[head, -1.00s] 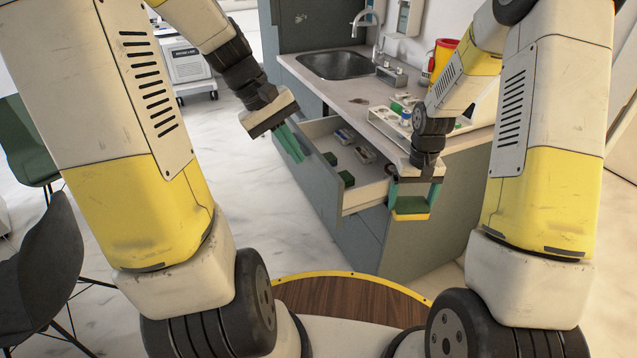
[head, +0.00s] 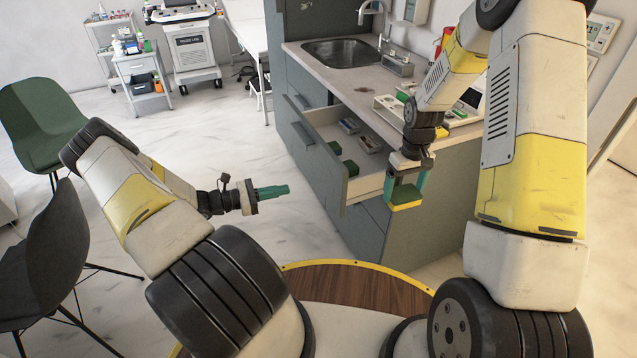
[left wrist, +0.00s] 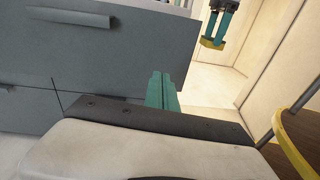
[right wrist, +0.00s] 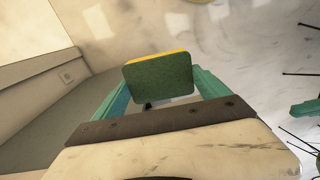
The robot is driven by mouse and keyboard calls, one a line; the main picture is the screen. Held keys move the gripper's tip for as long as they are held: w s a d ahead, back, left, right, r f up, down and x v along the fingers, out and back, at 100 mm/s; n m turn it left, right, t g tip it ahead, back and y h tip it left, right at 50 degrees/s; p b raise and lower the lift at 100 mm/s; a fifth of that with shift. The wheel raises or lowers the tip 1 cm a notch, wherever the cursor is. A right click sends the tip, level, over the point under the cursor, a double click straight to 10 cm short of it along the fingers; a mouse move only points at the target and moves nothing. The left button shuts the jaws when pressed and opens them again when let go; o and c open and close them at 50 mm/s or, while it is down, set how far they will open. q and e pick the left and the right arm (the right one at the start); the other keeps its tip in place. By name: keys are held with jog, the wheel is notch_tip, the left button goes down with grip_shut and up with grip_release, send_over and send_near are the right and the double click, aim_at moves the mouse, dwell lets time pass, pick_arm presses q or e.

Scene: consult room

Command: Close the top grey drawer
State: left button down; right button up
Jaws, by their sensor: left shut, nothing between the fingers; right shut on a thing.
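The top grey drawer (head: 322,168) stands pulled out of the cabinet in the head view, with several small dark green items and a small tray inside. My left gripper (head: 273,191) is shut and empty, in front of the drawer front and apart from it. In the left wrist view, its closed green fingers (left wrist: 161,90) point at a grey front (left wrist: 110,50) with a bar handle. My right gripper (head: 405,188) is shut on a green and yellow sponge (head: 406,206), beside the drawer's near right corner. The sponge also shows in the right wrist view (right wrist: 158,78).
The counter (head: 375,98) above carries a sink (head: 345,55) and a white rack (head: 390,107) at right. Dark chairs (head: 50,250) stand at the left. Carts (head: 190,45) stand at the back. The floor (head: 250,130) left of the cabinet is open.

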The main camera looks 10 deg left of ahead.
pick_arm(q)
jog(key=f+n+t, duration=0.1)
jog(key=f+n, duration=0.1)
pick_arm(e)
jog(key=shift+w+f, duration=0.1)
pick_arm(q)
send_near(327, 180)
jog(key=x, duration=0.6)
jog(key=shift+w+d+r, duration=0.1)
jog(key=shift+d+r, duration=0.05)
jog(key=shift+d, duration=0.25)
jog(key=shift+w+d, duration=0.1)
